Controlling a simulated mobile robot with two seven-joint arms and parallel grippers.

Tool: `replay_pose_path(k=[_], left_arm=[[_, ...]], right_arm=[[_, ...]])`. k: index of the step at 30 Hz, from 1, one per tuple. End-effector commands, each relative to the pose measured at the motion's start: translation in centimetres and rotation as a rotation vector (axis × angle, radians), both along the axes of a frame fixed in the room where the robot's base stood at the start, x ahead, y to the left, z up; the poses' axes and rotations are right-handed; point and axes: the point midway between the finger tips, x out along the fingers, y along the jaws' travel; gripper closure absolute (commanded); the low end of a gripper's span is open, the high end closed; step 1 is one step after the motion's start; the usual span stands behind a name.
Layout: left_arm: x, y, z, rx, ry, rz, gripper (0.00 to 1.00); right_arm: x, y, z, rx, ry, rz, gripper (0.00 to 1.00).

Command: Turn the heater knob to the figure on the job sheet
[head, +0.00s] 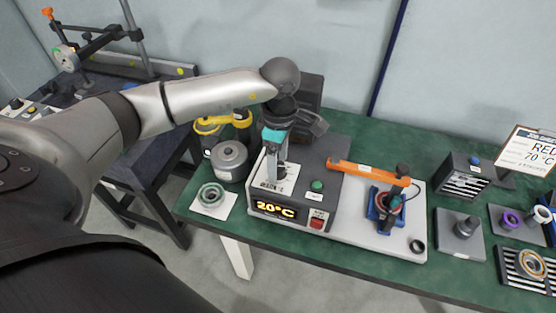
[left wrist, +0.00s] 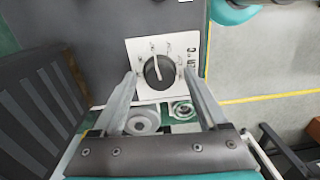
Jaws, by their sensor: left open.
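The heater box (head: 318,160) is dark grey with a display (head: 274,209) that reads 20°C. Its round dark knob (left wrist: 159,72) sits on a white dial plate (left wrist: 133,52) in the left wrist view, with a pale pointer line toward the top of the picture. My left gripper (left wrist: 160,80) is open, one finger on each side of the knob; I cannot tell if they touch it. In the head view the left gripper (head: 273,172) is over the dial and hides the knob. The job sheet (head: 532,152) at the right reads RED and 70°C. My right gripper is not in view.
A green button (head: 317,185) and a red switch (head: 317,220) are on the heater box. An orange lever (head: 368,173) extends to its right over a blue fixture. A grey pot (head: 229,160) stands left of the box. Slotted blocks and rings lie on the right.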

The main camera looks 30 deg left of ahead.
Motion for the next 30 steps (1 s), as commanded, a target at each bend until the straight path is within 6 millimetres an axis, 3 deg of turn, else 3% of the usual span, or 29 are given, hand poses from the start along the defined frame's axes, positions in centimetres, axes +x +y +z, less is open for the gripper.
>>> replay_pose_path(k=[6,26,30], left_arm=[[-0.01,-0.02,-0.03,0.0,0.0,-0.001,0.25],[-0.01,-0.02,0.02,-0.001,0.001,0.0,0.99],[-0.01,-0.02,0.02,-0.001,0.001,0.0,1.0]], right_arm=[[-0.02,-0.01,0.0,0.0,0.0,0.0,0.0],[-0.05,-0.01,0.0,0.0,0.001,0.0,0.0],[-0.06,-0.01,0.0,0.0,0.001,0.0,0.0]])
